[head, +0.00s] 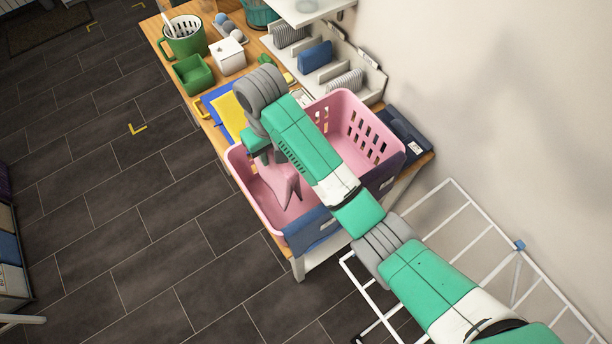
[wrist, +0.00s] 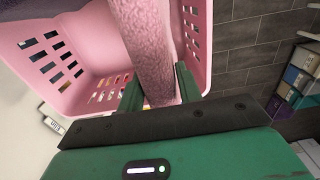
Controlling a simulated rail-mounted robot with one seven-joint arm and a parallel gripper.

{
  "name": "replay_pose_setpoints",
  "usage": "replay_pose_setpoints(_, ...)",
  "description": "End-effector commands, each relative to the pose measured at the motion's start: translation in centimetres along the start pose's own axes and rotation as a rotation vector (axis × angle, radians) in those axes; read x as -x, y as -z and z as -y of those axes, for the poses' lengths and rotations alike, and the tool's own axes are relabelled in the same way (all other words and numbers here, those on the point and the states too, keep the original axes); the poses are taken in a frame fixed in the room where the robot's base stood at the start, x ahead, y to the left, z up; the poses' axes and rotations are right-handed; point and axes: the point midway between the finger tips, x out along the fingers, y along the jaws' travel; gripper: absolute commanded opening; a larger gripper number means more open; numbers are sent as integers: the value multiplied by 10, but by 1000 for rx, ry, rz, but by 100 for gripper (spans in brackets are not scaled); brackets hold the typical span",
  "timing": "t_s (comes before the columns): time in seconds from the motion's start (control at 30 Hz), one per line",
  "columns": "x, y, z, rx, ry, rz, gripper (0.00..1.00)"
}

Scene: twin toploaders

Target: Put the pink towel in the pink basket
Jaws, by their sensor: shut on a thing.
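The pink basket (head: 352,125) stands on the wooden table, with slotted holes in its walls. The pink towel (head: 284,184) hangs below my gripper (head: 262,155), over the left part of the basket's opening and inside its outline in the head view. In the wrist view, my gripper (wrist: 158,92) is shut on the towel (wrist: 148,45), which runs up between the two green fingers. The basket (wrist: 85,50) lies around and behind it there. My arm covers the middle of the basket in the head view, and I cannot tell whether the towel's lower end touches the basket floor.
The wooden table (head: 213,125) also holds a green box (head: 193,75), a white box (head: 228,57), a green perforated pot (head: 185,38) and a yellow item (head: 230,113). A dark blue item (head: 403,133) lies right of the basket. A white rack (head: 470,235) stands near the wall.

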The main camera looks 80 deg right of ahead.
Motion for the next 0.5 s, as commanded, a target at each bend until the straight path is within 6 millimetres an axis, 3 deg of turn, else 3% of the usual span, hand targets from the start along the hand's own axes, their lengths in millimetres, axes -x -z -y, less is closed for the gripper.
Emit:
replay_pose_setpoints(0.07,-25,-1,0,0,0,5,0)
replay_pose_setpoints(0.2,-46,-1,0,-1,-1,5,0)
replay_pose_setpoints(0.5,-74,-2,1,-1,0,5,0)
